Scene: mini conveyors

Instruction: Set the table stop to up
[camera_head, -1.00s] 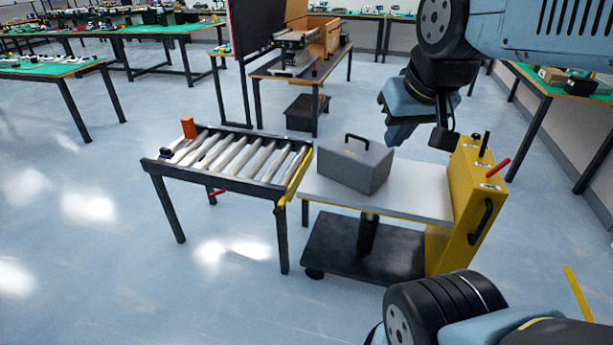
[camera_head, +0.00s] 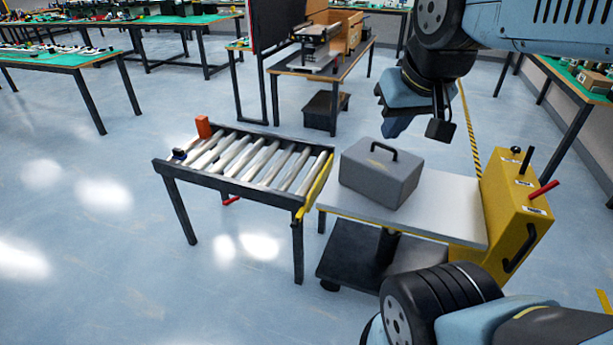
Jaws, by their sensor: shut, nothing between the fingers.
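A lift cart with a grey-white table top (camera_head: 440,209) stands right of centre. A yellow panel box (camera_head: 512,215) is at its right end, with a black-knobbed lever (camera_head: 525,160) standing up and a red lever (camera_head: 544,189) tilted to the right. The small labels by them are unreadable, so I cannot tell which one works the table stop. A yellow bar (camera_head: 314,188) runs along the right end of the roller table (camera_head: 233,184); whether it is a stop is unclear. My gripper (camera_head: 396,125) is shut and empty, in the air above and behind the cart, left of the panel box.
A grey case with a black handle (camera_head: 380,173) sits on the cart top. An orange block (camera_head: 203,127) and a small dark blue item (camera_head: 179,155) are at the roller table's left end. Open floor lies in front. A workbench (camera_head: 575,85) stands at the right.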

